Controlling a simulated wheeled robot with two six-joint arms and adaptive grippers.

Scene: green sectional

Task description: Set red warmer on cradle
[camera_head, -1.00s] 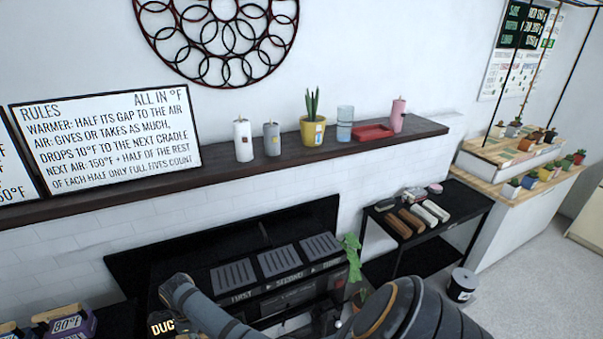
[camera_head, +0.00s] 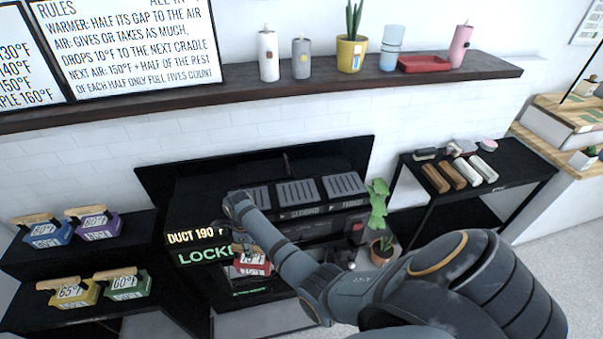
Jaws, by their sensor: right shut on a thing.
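The red warmer (camera_head: 252,267), with a wooden handle and a white label, hangs in front of the dark duct unit, left of its middle. My right gripper (camera_head: 243,249) is shut on it at the handle, partly hidden by my wrist. Three grey slatted cradles lie in a row on top of the unit: the left one (camera_head: 258,196) is partly covered by my arm, the second (camera_head: 297,192) and third (camera_head: 344,185) are bare. The warmer shows lower in the picture than the cradles. My left gripper is out of view.
Blue (camera_head: 44,231), purple (camera_head: 93,224), yellow (camera_head: 74,292) and green (camera_head: 124,285) warmers stand on black shelves at left. A glowing display (camera_head: 197,236) reads "DUCT 190" and "LOCKE". A potted plant (camera_head: 381,246) stands right of the unit. A black side table (camera_head: 514,166) holds rolls.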

